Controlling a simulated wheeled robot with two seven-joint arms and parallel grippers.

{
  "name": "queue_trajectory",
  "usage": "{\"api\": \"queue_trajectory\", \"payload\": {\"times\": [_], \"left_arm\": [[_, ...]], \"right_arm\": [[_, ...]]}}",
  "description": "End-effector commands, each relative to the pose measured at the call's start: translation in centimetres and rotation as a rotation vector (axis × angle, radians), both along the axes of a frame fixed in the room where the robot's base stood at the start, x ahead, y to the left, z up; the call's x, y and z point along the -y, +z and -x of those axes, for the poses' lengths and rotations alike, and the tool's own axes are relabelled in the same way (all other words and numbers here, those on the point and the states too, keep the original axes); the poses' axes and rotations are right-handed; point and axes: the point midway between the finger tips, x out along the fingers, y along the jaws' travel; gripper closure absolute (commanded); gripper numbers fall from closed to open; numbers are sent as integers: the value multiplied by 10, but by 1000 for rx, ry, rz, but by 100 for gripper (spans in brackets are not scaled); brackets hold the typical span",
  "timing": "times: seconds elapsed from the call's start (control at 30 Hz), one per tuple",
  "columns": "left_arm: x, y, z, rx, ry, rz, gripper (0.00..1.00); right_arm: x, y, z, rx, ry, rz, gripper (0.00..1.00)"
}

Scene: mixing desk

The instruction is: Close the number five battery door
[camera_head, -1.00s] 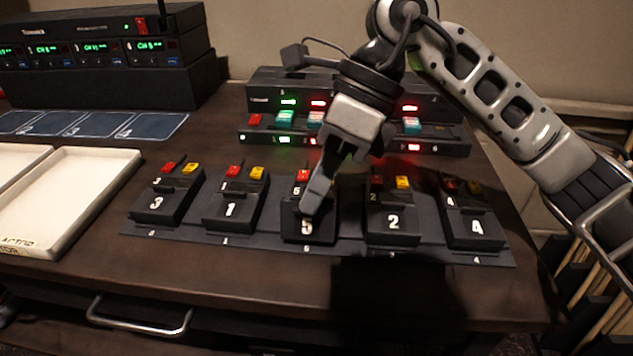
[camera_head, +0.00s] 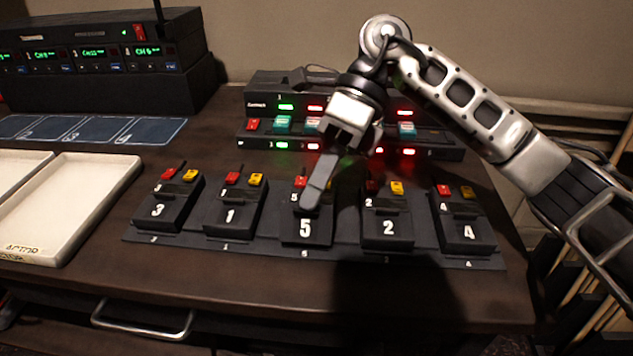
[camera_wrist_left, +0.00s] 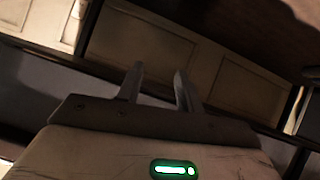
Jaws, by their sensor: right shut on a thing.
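The number five pack (camera_head: 307,231) sits in the middle of the row on the black mat, with a white 5 on its front face. My right gripper (camera_head: 312,200) reaches down over it from behind, fingers together at the pack's upper part. The gripper is shut on the number five battery door, but the fingers hide most of the door, and how far it stands open cannot be told. My left gripper (camera_wrist_left: 158,72) shows only in the left wrist view, fingers apart with nothing between them, away from the packs.
Packs three (camera_head: 165,203), one (camera_head: 233,211), two (camera_head: 387,222) and four (camera_head: 465,225) stand on either side on the black mat (camera_head: 270,242). A charger rack (camera_head: 258,139) with lit lamps is behind. White trays (camera_head: 70,205) lie at the left.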

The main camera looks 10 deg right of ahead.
Motion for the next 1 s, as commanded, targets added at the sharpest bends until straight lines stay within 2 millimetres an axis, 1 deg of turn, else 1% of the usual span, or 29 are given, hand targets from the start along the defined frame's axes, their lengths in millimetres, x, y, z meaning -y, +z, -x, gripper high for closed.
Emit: {"api": "queue_trajectory", "payload": {"times": [0.07, 0.1, 0.13, 0.43, 0.57, 0.67, 1.0], "left_arm": [[0, 0, 0, 0, 0, 0, 64], [0, 0, 0, 0, -1, 1, 64], [0, 0, 0, -1, -1, 0, 64], [1, 0, 0, -3, -2, 0, 64], [1, 2, 0, -1, -3, -1, 64], [0, 4, -1, 4, -2, -3, 64], [-4, 26, -1, 44, 8, -6, 64]], "right_arm": [[0, 0, 0, 1, 1, 0, 100], [0, 0, 0, 1, 0, 0, 77], [0, 0, 0, 1, 0, 0, 69], [0, 1, 0, 2, 0, 0, 68], [6, 9, -5, 3, -1, 0, 68], [15, 22, -12, 5, -4, 0, 68], [59, 82, -47, 2, -4, -2, 68]]}}
